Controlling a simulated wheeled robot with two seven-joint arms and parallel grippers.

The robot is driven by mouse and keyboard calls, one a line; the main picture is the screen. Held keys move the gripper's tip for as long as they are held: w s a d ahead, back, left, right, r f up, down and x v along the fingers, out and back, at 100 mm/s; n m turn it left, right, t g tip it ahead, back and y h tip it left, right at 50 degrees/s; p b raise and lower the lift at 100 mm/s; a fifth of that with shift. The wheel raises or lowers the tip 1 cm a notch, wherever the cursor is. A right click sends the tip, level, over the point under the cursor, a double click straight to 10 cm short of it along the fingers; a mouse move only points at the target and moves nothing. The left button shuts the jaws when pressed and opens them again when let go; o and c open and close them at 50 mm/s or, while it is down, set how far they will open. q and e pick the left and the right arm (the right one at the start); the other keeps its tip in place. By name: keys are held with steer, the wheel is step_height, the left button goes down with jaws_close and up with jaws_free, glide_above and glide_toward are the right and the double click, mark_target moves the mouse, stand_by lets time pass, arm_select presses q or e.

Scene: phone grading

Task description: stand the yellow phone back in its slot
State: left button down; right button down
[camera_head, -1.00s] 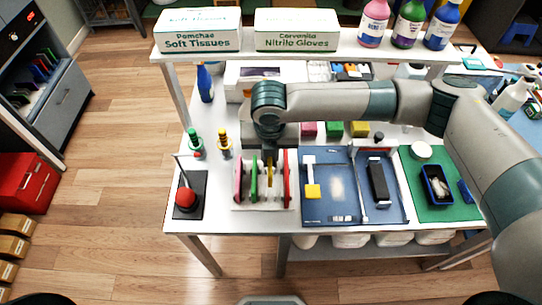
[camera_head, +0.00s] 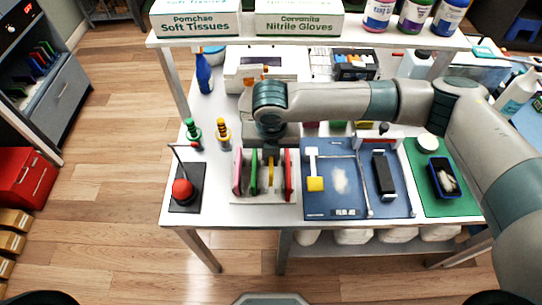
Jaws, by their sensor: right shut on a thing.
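The phone rack (camera_head: 262,197) is a pale stand at the front left of the white table. The yellow phone (camera_head: 270,176) is upright at the rack, between the green phone (camera_head: 254,175) and the red phone (camera_head: 288,176). The pink phone (camera_head: 238,174) stands at the left end. My right gripper (camera_head: 270,154) reaches down from above and is shut on the yellow phone's top. Its fingers are small and partly hidden by the wrist. I cannot tell whether the phone's lower edge is seated in its slot. My left gripper is out of view.
A blue work mat (camera_head: 335,203) lies close on the right. A raised shelf (camera_head: 300,40) with boxes spans the back.

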steer(key=shift+f+b, duration=0.5)
steer(key=shift+f, duration=0.25)
steer(key=shift+f+b, duration=0.6)
steer(key=shift+f, duration=1.3)
steer(key=c, duration=1.8)
jaws_free()
steer(key=shift+o, duration=0.2)
